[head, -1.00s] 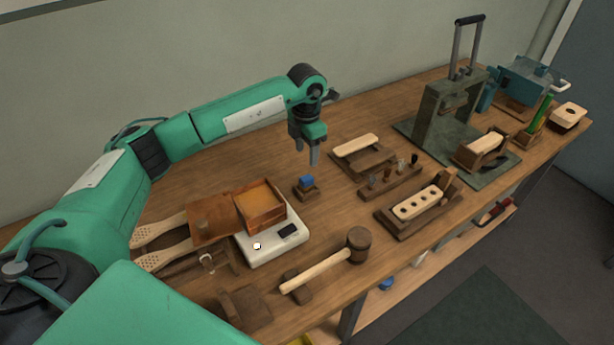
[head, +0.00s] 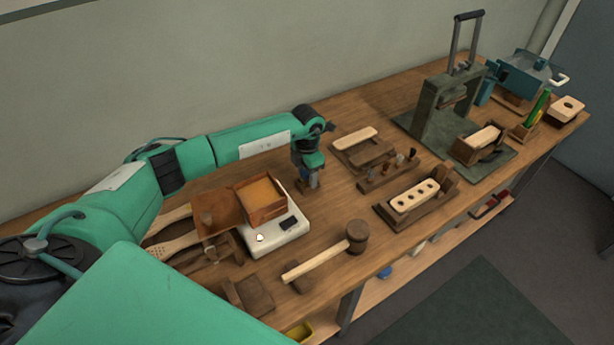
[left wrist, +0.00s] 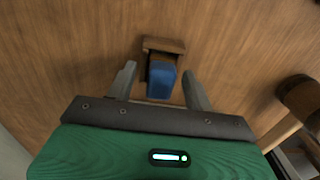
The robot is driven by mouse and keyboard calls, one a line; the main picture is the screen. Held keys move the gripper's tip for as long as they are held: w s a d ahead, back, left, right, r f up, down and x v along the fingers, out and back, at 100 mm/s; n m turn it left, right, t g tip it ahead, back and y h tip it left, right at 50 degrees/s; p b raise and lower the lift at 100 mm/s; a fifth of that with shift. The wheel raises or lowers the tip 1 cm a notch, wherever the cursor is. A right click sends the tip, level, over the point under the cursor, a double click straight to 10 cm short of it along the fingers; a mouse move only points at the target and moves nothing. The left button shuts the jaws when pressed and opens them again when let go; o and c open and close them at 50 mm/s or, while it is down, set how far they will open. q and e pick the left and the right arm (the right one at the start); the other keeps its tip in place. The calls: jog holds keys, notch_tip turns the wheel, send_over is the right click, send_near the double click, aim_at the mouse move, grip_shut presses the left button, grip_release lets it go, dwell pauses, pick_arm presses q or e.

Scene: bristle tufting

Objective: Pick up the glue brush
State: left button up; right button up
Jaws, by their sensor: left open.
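A blue block-shaped piece, seemingly the glue brush (left wrist: 161,82), stands in a small wooden holder (left wrist: 164,45) in the left wrist view. My left gripper (left wrist: 159,72) is open, with one finger on each side of the blue piece and a visible gap on both sides. In the head view my left gripper (head: 312,184) points down over the holder and largely hides it and the blue piece. Bristles cannot be made out. My right gripper is not in view.
A white scale (head: 284,239) with an open wooden box (head: 262,211) stands to the left. A mallet (head: 357,236) lies in front. A rack of small tools (head: 385,174) and a drilled wooden block (head: 414,197) lie to the right. The wall runs behind the bench.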

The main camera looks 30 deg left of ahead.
pick_arm(q)
jog(key=c, duration=1)
jog(key=shift+c, duration=0.2)
